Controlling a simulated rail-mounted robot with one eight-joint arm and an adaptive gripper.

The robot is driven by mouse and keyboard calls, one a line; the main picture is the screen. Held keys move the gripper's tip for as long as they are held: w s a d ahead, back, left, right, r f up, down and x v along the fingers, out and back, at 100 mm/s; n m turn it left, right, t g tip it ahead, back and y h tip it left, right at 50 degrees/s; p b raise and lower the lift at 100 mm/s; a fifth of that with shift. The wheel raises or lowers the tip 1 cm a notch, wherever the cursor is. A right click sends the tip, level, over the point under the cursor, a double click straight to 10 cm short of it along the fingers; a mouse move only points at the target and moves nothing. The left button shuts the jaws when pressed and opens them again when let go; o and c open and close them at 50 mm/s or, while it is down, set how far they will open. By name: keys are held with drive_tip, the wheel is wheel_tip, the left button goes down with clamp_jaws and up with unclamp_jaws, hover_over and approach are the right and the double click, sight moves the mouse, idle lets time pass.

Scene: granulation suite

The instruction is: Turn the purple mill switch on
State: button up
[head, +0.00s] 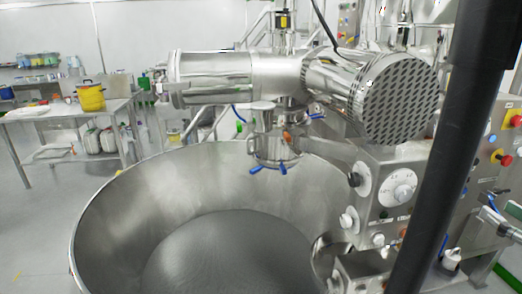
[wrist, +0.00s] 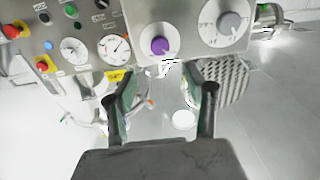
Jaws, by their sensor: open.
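The purple mill switch (wrist: 160,46) shows in the wrist view as a round purple knob on a white dial plate, on a steel panel at the top of the picture. A small light mark shows on the knob, but its setting is too small to read. My gripper (wrist: 160,85) is open and empty, its two dark fingers spread below the knob in the picture and not touching it. I cannot make out the purple knob or my gripper in the head view.
In the wrist view, a larger grey knob (wrist: 229,22) is right of the switch; gauges (wrist: 116,47) and a red button (wrist: 42,65) are left. In the head view, a steel bowl (head: 95,205) stands before the control box (head: 415,165); a table (head: 65,112) is far left.

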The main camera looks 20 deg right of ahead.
sight(454, 181)
drive_tip(key=w, duration=0.4)
drive_tip(key=w+d+p, duration=0.1)
drive_tip(key=w, duration=0.3)
drive_tip(key=w+d, duration=0.1)
drive_tip(key=w, duration=0.3)
drive_tip(key=shift+w, duration=0.3)
drive_tip(key=shift+c, duration=0.5)
drive_tip(key=c, duration=1.1)
